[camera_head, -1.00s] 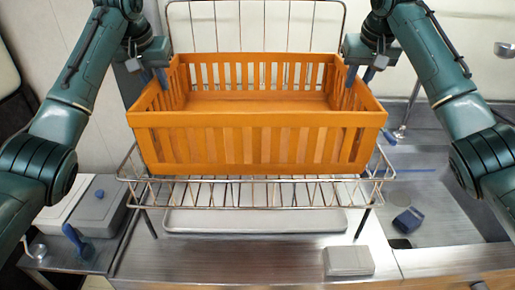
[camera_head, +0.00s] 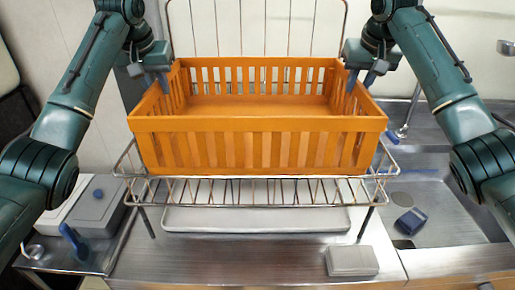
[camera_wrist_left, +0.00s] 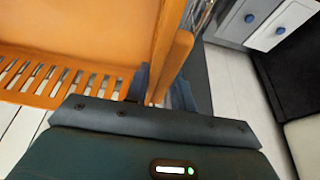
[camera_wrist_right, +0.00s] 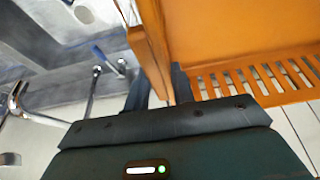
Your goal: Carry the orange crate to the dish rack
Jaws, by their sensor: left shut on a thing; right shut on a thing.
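The orange crate (camera_head: 258,124) has slatted sides and looks empty and level. It is over the wire dish rack (camera_head: 260,190), and whether its bottom touches the wires I cannot tell. My left gripper (camera_head: 163,80) is shut on the crate's left side wall, and my right gripper (camera_head: 361,80) is shut on its right side wall. In the left wrist view the crate wall (camera_wrist_left: 172,62) runs between the fingers. The right wrist view shows the same at the other wall (camera_wrist_right: 152,45). The crate hides much of the rack's middle.
The rack stands on a metal counter, with a pale tray (camera_head: 255,219) under it. A grey box (camera_head: 352,261) lies at the front right. A sink with a dark blue item (camera_head: 410,221) is at right. Grey lidded containers (camera_head: 95,205) stand at left.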

